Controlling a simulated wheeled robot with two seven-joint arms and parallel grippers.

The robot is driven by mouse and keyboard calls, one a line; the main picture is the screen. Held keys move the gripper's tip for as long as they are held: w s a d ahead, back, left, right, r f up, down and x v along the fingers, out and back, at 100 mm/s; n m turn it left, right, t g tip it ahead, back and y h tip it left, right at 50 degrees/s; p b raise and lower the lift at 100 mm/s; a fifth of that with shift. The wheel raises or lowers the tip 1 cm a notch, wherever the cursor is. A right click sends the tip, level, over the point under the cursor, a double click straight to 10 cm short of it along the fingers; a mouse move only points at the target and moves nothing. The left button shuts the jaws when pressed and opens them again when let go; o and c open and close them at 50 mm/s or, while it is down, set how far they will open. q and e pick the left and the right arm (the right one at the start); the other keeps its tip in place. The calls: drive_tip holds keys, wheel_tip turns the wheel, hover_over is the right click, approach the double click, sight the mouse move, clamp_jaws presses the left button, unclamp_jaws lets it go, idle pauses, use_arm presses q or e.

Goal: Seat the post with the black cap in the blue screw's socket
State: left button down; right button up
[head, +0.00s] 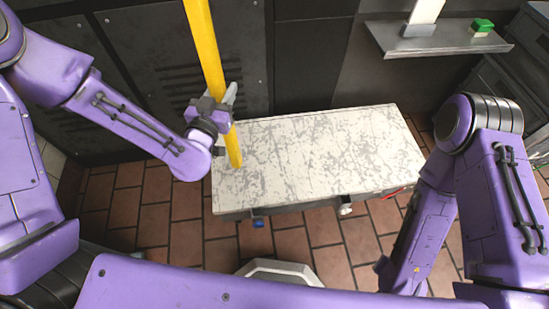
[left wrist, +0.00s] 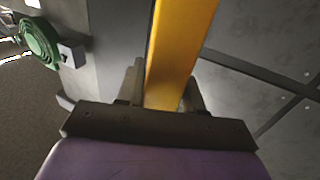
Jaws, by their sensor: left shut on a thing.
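A long yellow post (head: 206,45) is held by my left gripper (head: 224,108) above the left part of the table, nearly upright and a little tilted. Its lower end shows over the table top; I cannot tell whether it touches. Its upper end is out of the picture, and no black cap shows. In the left wrist view the post (left wrist: 181,45) lies between the two fingers. A small blue part (head: 259,222), perhaps the blue screw, sticks out at the table's front edge, right of and below the post's lower end. Its socket cannot be made out. My right gripper is out of view.
The scratched white table (head: 320,150) is otherwise bare on top. A white part (head: 346,210) and a red part (head: 395,193) sit along its front side. A metal shelf (head: 440,45) at the back right bears a green-topped block (head: 482,27). Dark cabinets stand behind.

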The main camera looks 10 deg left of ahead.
use_arm(q)
drive_tip(key=s+d+f+m+g+h+b, duration=0.2)
drive_tip(key=s+d+f+m+g+h, duration=0.6)
drive_tip(key=s+f+m+g+h, duration=0.3)
drive_tip(key=m+g+h, duration=0.2)
drive_tip(key=h, duration=0.2)
drive_tip(key=shift+s+d+m+h, duration=0.3)
drive_tip(key=shift+s+d, duration=0.05)
drive_tip(key=shift+d, duration=0.05)
drive_tip(key=shift+a, duration=0.1)
wheel_tip(320, 180, down, 6)
drive_tip(key=b, duration=0.5)
idle(0.8)
